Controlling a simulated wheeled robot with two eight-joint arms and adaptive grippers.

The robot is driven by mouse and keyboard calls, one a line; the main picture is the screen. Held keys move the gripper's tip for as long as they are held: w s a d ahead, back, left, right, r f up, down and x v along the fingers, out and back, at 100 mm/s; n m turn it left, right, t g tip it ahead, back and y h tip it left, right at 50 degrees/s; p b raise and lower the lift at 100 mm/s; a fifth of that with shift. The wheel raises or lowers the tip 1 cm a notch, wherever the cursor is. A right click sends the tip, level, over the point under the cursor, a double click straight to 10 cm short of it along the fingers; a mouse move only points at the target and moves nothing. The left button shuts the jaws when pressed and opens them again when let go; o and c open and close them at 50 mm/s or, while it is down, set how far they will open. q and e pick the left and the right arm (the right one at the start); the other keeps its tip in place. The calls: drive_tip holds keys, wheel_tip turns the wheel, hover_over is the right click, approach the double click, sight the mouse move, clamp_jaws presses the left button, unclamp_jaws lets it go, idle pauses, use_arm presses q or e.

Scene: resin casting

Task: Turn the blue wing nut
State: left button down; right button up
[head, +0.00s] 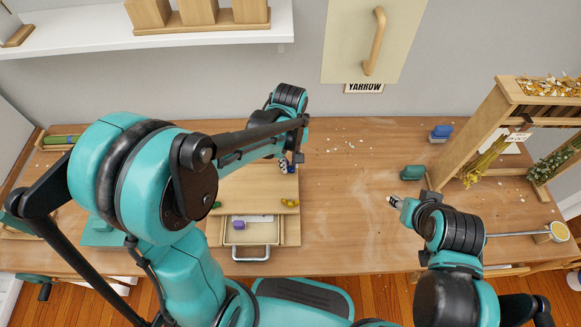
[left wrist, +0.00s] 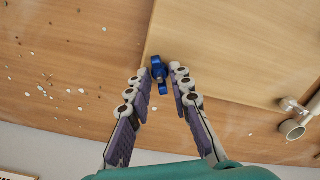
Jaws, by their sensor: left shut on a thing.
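The blue wing nut (left wrist: 159,72) shows in the left wrist view between the tips of my left gripper (left wrist: 158,80), near the edge of a pale wooden board (left wrist: 215,45). The fingertips close in on it from both sides, and the gripper is shut on it. In the head view my left gripper (head: 284,165) is at the upper right of the board, with a bit of the blue nut (head: 291,169) showing beside it. My right gripper (head: 393,201) is over the table to the right, away from the nut; its fingers are too small to judge.
A yellow piece (head: 290,203) and a green piece (head: 216,205) are near the board's front edge. Below is an open drawer (head: 266,237) with a purple piece (head: 238,225) inside. A wooden rack (head: 470,135) stands at the right. The table between board and rack is mostly clear.

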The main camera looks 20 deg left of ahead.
use_arm(q)
drive_tip(key=n, duration=0.5)
drive_tip(key=shift+n, duration=0.3)
drive_tip(key=n, duration=0.2)
drive_tip(key=shift+n, duration=0.4)
drive_tip(key=c, duration=1.6)
unclamp_jaws()
drive_tip(key=shift+n, duration=0.5)
drive_tip(key=o, duration=0.3)
wheel_tip(320, 180, up, 12)
drive_tip(key=shift+w+r, duration=0.1)
